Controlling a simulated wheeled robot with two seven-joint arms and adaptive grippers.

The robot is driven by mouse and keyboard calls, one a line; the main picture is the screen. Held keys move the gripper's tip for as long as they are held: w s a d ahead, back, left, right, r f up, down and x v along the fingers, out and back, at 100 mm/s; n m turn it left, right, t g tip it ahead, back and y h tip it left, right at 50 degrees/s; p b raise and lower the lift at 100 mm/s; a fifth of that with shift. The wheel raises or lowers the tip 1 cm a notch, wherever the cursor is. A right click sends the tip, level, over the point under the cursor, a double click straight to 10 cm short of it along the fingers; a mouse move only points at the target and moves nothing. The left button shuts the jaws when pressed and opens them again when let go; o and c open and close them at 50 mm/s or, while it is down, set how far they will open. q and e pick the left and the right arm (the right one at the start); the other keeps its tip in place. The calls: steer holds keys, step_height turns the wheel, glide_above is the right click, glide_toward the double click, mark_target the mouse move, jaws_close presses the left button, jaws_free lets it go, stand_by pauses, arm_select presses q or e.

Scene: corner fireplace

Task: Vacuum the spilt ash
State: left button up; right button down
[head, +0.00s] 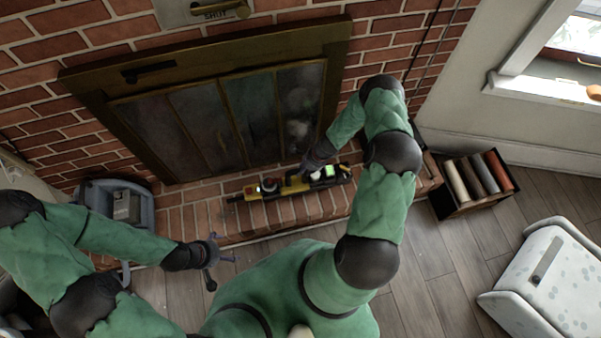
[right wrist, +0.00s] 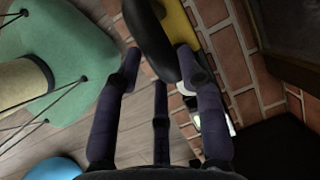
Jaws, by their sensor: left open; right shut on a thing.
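A yellow and black handheld vacuum (head: 285,187) lies along the brick hearth in front of the fireplace doors, with small red and green lights on it. My right gripper (head: 312,162) reaches down to it from behind. In the right wrist view the fingers (right wrist: 160,70) are shut at the black handle (right wrist: 152,38) of the yellow body (right wrist: 186,22). My left gripper (head: 212,262) is open and empty, over the front edge of the hearth, left of the vacuum. I cannot make out the spilt ash.
Closed glass fireplace doors (head: 240,115) stand behind the hearth (head: 190,215). A blue-grey container (head: 90,200) stands at the left. A dark crate (head: 445,207) with several rolls and a white speckled chest (head: 550,280) stand at the right. Wooden floor (head: 440,280) between is clear.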

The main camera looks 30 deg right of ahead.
steer(key=shift+w, duration=0.25)
steer(key=shift+p, duration=0.55)
steer(key=shift+w+r+g+p, duration=0.1)
steer(key=shift+g+p, duration=0.2)
steer(key=shift+p, duration=0.35)
